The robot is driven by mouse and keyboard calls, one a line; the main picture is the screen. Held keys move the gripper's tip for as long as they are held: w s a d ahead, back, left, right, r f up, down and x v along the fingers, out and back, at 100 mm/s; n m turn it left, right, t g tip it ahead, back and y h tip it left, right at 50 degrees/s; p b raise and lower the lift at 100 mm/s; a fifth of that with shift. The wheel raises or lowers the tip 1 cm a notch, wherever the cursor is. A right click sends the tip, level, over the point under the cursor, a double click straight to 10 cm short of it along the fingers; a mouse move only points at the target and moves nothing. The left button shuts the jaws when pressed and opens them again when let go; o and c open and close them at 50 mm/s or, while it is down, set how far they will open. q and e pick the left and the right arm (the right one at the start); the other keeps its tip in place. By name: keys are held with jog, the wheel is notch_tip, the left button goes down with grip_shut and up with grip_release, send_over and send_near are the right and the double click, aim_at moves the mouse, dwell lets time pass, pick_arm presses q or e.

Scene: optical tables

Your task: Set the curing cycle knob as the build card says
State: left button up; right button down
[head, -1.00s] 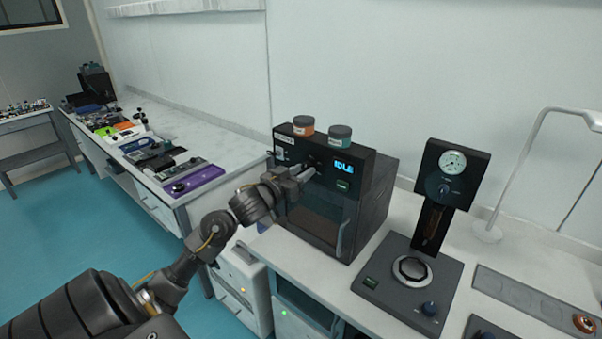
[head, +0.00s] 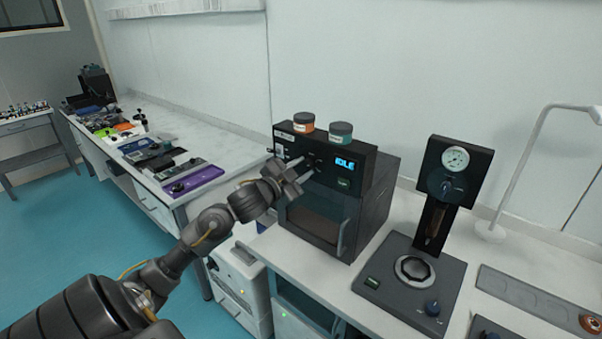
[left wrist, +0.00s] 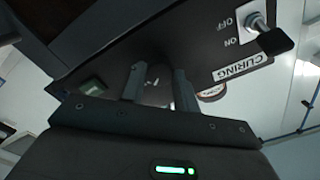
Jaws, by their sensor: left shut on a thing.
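The black curing oven (head: 321,218) stands on the bench, its door closed. Its panel has a blue display (head: 345,164) reading IDLE and a small dark knob (head: 317,160) left of it. My left gripper (head: 303,170) is at the panel, shut on the knob. In the left wrist view the two fingers (left wrist: 159,88) sit either side of a dark rounded shape against the panel; the knob's pointer and marks are hidden or too small to read. A CURING label (left wrist: 243,67) and an ON/OFF toggle switch (left wrist: 262,28) are beside it. My right gripper is out of view. I cannot make out a build card.
An orange-labelled jar (head: 304,123) and a teal-labelled jar (head: 340,132) stand on the oven. A dark press-like device with a dial (head: 455,159) stands to the right. A grey strip tray (head: 530,303) and a lamp (head: 491,231) are further right.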

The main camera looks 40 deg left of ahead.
pick_arm(q)
jog(key=shift+m, duration=0.5)
jog(key=o, duration=1)
jog(key=shift+c, duration=0.2)
jog(key=shift+s+f+b, duration=0.15)
jog(key=shift+s+b, duration=0.3)
jog(key=shift+s, duration=0.1)
jog(key=s+b, duration=0.2)
jog(key=s, duration=0.7)
jog(key=shift+s+d, duration=0.15)
jog(key=shift+s, duration=0.2)
